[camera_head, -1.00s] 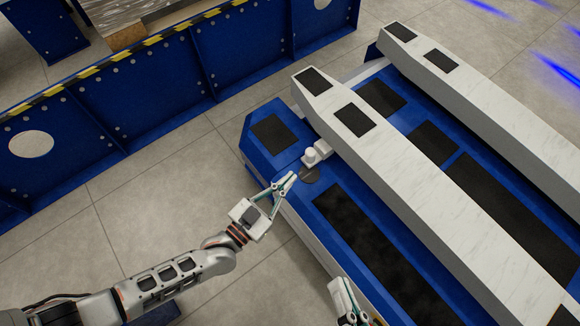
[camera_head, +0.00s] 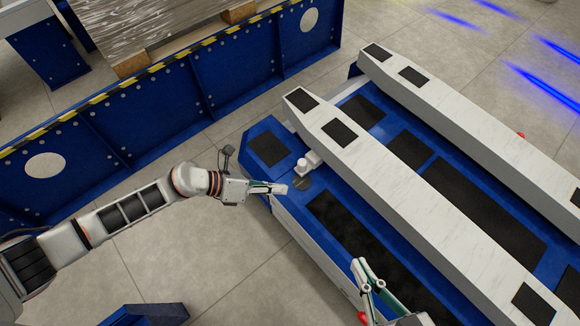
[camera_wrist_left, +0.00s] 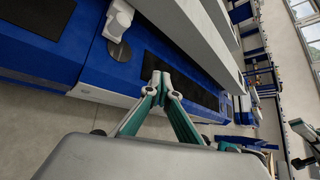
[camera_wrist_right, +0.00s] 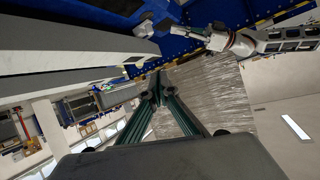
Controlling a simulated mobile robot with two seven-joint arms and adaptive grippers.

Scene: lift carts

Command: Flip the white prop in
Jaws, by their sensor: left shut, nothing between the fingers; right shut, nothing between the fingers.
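The white prop (camera_head: 307,165) is a small white piece that sticks out from the side of the near white beam, over the blue cart deck beside a round grey disc (camera_head: 302,183). In the left wrist view the prop (camera_wrist_left: 118,20) shows at the top, with the disc below it. My left gripper (camera_head: 284,188) is shut and empty at the cart's near left edge, just short of the disc and apart from the prop. My right gripper (camera_head: 358,264) is shut and empty, further right near the cart's front side. In the right wrist view the prop (camera_wrist_right: 146,28) shows near the top.
The blue lift cart (camera_head: 285,214) bears two long white beams (camera_head: 420,205) with black pads. A blue barrier wall (camera_head: 130,115) with a yellow-black strip stands behind at left. Grey floor between wall and cart is free. Wrapped goods (camera_head: 160,30) stand beyond the wall.

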